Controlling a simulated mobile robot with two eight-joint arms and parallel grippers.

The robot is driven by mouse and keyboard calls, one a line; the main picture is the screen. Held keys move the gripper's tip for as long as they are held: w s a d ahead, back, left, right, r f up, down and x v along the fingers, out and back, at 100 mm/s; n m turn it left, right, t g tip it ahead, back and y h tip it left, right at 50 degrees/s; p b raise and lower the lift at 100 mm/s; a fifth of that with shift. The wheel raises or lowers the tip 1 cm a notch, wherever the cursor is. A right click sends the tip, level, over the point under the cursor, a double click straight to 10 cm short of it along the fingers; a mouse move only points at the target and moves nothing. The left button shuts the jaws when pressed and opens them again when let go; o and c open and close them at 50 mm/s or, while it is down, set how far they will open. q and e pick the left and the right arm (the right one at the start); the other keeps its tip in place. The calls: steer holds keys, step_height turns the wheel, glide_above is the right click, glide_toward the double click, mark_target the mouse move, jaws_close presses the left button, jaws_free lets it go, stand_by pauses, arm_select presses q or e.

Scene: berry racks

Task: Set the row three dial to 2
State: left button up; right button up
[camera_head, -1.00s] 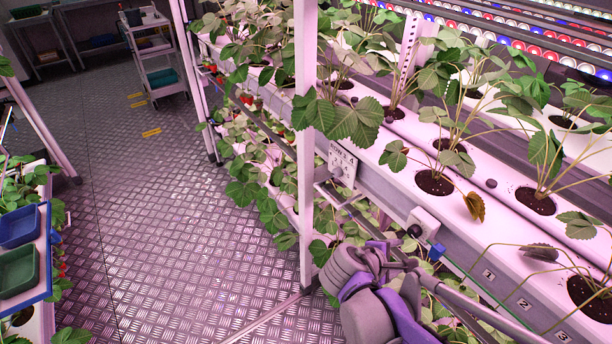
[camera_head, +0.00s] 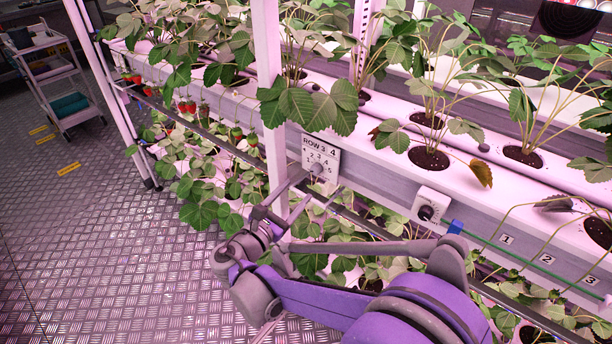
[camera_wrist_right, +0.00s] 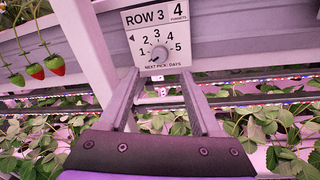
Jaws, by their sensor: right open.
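The row 3 dial panel (camera_head: 320,157) is a white plate on the front rail of the rack, beside the upright post. It also shows in the right wrist view (camera_wrist_right: 156,36), with numbers 1 to 5 around a small grey knob (camera_wrist_right: 158,54). I cannot tell for certain which number the knob's mark points at. My right gripper (camera_head: 303,192) is open and empty, just in front of and below the panel. In the right wrist view its two fingers (camera_wrist_right: 164,88) stand apart, with the knob above and between their tips. My left gripper is not in view.
A white box with a black knob (camera_head: 432,206) sits on the rail to the right, next to a blue clip (camera_head: 456,227). The white post (camera_head: 270,100) stands close to the panel's left. Strawberry leaves (camera_head: 310,107) hang above it. The floor at left is open.

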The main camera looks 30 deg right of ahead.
mark_target(314, 172)
steer(key=x, duration=0.8)
steer(key=shift+w+d+f, duration=0.1)
steer(key=shift+w+d, duration=0.05)
steer(key=shift+d, duration=0.1)
jaws_close()
